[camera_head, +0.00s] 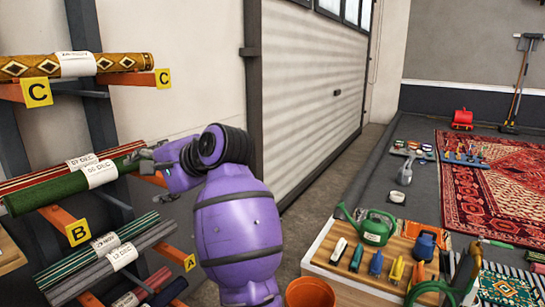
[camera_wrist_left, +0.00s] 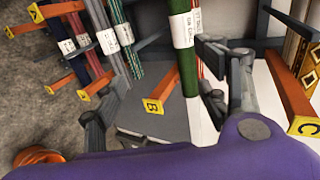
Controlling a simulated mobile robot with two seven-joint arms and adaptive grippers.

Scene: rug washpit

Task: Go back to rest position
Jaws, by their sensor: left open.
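My left gripper (camera_head: 152,160) is open at the right end of the middle rack level, close to the end of a green rug roll (camera_head: 62,188). The purple left arm reaches to it from the bottom of the head view. In the left wrist view the open fingers (camera_wrist_left: 165,70) stand apart, with the green roll (camera_wrist_left: 185,62) and its white label between or just beyond them. I cannot tell whether they touch it. A red-striped roll (camera_head: 40,178) lies behind the green one. My right gripper is not in view.
Rack arms with yellow tags B (camera_head: 78,232), C (camera_head: 37,92) and A (camera_head: 190,262) jut out around the gripper. Striped rolls (camera_head: 100,255) lie below, a patterned roll (camera_head: 130,62) above. A wooden-topped bench (camera_head: 340,262) with tools and an orange bucket (camera_head: 310,293) stand right of the arm.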

